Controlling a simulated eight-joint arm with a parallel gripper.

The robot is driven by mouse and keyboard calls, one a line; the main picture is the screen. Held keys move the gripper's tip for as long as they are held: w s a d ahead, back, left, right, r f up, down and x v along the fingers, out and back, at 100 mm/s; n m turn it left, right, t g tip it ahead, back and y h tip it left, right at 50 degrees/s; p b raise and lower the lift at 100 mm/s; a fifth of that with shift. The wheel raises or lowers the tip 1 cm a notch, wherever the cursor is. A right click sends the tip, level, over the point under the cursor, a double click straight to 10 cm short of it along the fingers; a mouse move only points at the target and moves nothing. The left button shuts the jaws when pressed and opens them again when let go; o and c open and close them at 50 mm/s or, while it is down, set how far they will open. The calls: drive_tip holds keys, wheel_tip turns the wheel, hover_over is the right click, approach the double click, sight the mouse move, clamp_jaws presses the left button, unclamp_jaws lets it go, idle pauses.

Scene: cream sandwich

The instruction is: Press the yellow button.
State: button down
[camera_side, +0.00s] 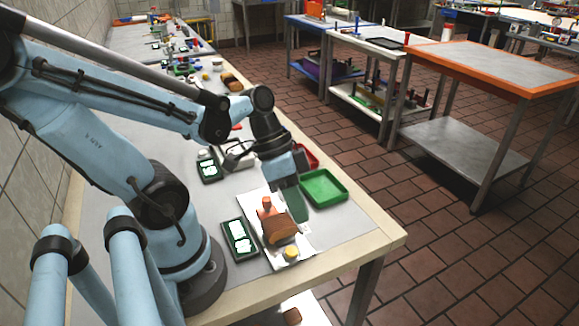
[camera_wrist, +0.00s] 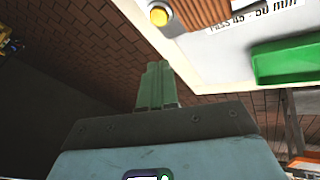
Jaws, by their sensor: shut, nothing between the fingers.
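The yellow button (camera_side: 291,253) sits near the front end of a white board on the table, just in front of a brown loaf-like block (camera_side: 282,232). It also shows at the top of the wrist view (camera_wrist: 158,16), on a pale round base. My gripper (camera_side: 299,217) points down, with its green fingers together and nothing between them. In the side view it is behind and slightly right of the button, beside the loaf-like block. In the wrist view the fingertips (camera_wrist: 158,66) lie below the button in the picture, apart from it.
A green tray (camera_side: 341,192) stands right of my gripper and shows in the wrist view (camera_wrist: 270,61). A red tray (camera_side: 310,155) is partly hidden behind my gripper. The table's front right corner (camera_side: 385,241) is clear.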

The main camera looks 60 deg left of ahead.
drive_tip(key=w+a+r+n+t+y, duration=0.2)
drive_tip(key=w+r+n+t+y, duration=0.2)
drive_tip(key=w, duration=0.3)
drive_tip(key=shift+r+n+t+y, duration=0.4)
drive_tip(key=shift+r+t+y, duration=0.2)
drive_tip(key=shift+r, duration=0.2)
wheel_tip(320, 180, up, 2)
drive_tip(key=g, duration=0.7)
hover_over(291, 250)
drive_tip(key=shift+s+a+r, duration=0.2)
drive_tip(key=shift+s, duration=0.05)
drive_tip(key=shift+w+d+f, duration=0.1)
drive_tip(key=shift+f, duration=3.4)
drive_tip(key=shift+w+d+f, duration=0.1)
drive_tip(key=shift+f, duration=3.4)
